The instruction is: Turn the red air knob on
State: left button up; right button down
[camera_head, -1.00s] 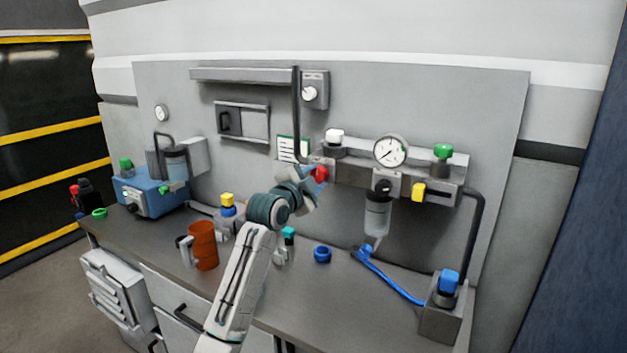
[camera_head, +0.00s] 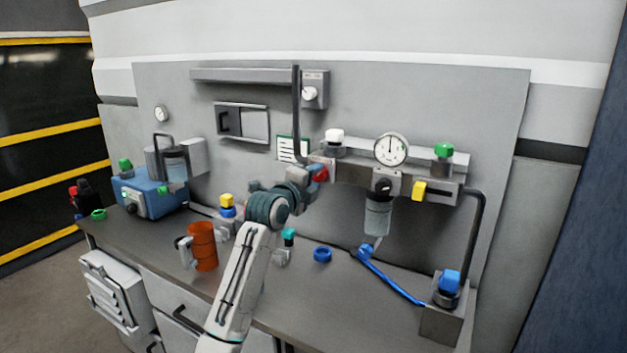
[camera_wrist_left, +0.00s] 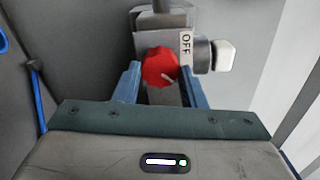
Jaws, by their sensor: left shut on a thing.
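The red air knob (camera_head: 321,173) is on the left end of the grey air unit on the back panel, partly hidden by my left gripper (camera_head: 314,174) in the head view. In the left wrist view the red knob (camera_wrist_left: 158,66) sits between the two blue fingers of my left gripper (camera_wrist_left: 160,80), which is shut on it. A white mark on the knob points to the lower right. A label reading OFF (camera_wrist_left: 186,43) is to the right of the knob. My right gripper is not in view.
A round gauge (camera_head: 391,150) has its needle pointing up. A white knob (camera_head: 334,135), a green knob (camera_head: 443,150) and a yellow knob (camera_head: 419,191) are on the same unit. An orange mug (camera_head: 203,246) and a blue ring (camera_head: 322,254) are on the bench below.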

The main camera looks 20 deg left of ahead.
pick_arm(q)
jog(key=shift+m, duration=0.3)
jog(key=o, duration=0.8)
jog(key=shift+c, duration=0.2)
jog(key=shift+o, duration=1.1)
jog(key=s+a+b, duration=0.1)
jog(key=s+b, duration=0.2)
jog(key=s, duration=0.7)
jog(key=shift+s, duration=0.4)
jog(key=shift+a, duration=0.1)
